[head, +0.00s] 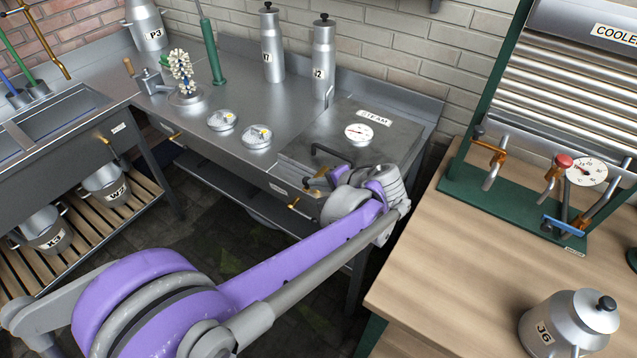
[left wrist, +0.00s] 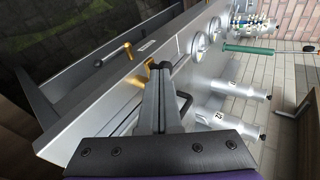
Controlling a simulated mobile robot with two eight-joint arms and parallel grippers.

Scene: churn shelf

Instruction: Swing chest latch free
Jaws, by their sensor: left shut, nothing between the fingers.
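The steam chest (head: 385,128) is a grey metal box with a flat lid, set into the counter, with a "STEAM" label and a round dial on top. A black bar handle (head: 330,152) stands on its lid; it also shows in the left wrist view (left wrist: 186,104). A brass latch piece (head: 318,184) is at the chest's front edge, partly hidden by my arm. In the left wrist view the brass (left wrist: 150,64) shows just beyond my fingertips; contact is unclear. My left gripper (left wrist: 157,68) is shut and empty. My right gripper is not in view.
Two lidded dishes (head: 257,136) and tall bottles (head: 323,55) stand on the counter left of and behind the chest. A brass handle (head: 293,203) sticks out from the counter front. A wooden table (head: 455,260) with a metal can (head: 565,322) stands at right.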

